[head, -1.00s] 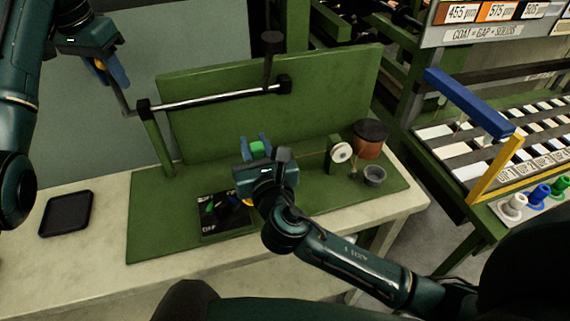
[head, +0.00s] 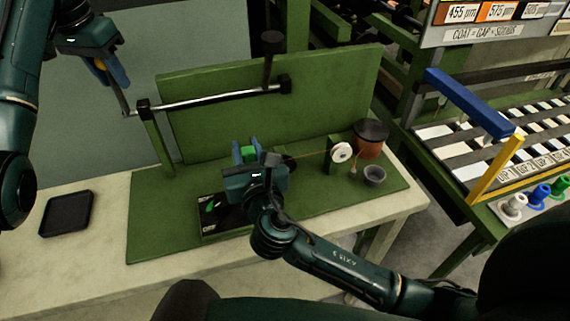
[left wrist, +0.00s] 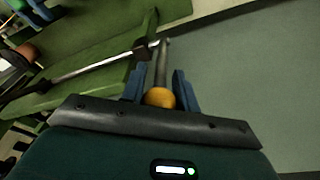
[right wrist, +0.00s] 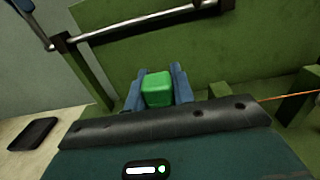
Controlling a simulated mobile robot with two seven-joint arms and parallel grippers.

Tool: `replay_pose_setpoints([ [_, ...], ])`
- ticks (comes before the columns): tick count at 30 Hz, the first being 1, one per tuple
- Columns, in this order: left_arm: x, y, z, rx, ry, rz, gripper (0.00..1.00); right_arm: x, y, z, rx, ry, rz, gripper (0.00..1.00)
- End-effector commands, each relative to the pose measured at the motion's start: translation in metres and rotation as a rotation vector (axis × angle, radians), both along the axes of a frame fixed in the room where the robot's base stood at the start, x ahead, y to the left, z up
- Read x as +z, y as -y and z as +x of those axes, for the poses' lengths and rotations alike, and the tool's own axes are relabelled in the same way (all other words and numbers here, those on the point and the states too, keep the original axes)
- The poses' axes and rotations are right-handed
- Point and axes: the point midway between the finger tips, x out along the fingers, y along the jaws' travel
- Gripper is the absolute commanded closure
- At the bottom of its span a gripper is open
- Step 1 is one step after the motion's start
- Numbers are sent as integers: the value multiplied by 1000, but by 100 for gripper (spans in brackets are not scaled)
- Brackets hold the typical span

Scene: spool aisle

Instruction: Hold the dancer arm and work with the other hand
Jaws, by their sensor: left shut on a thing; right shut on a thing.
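The dancer arm shows as a grey lever (head: 121,96) with an orange knob (left wrist: 159,98), at the left end of a silver rod (head: 210,98). My left gripper (left wrist: 157,82) is shut on the orange knob, with a blue finger on either side. My right gripper (right wrist: 159,72) is shut on a green block (right wrist: 157,90), which also shows in the head view (head: 248,153). It is above the green bench plate, in front of the upright panel. A dark labelled panel (head: 212,226) on the plate is partly hidden by my right gripper.
A white spool (head: 341,152) with an orange line running left stands beside a brown pot (head: 370,141) and a grey cup (head: 374,175). A black tray (head: 66,213) lies at left on the pale bench. A rack with a blue bar (head: 468,102) stands at right.

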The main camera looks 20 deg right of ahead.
Motion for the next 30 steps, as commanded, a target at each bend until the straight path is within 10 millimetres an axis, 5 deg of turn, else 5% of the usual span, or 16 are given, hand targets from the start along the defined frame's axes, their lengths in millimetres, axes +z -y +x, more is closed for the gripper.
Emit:
replay_pose_setpoints([
  [18, -3, 0, 0, 0, -5, 1, 100, 0, -49, 0, 0, 0, 1, 100],
  [30, -3, 0, 0, 0, -3, 1, 100, 0, -52, 0, 0, 1, 0, 100],
])
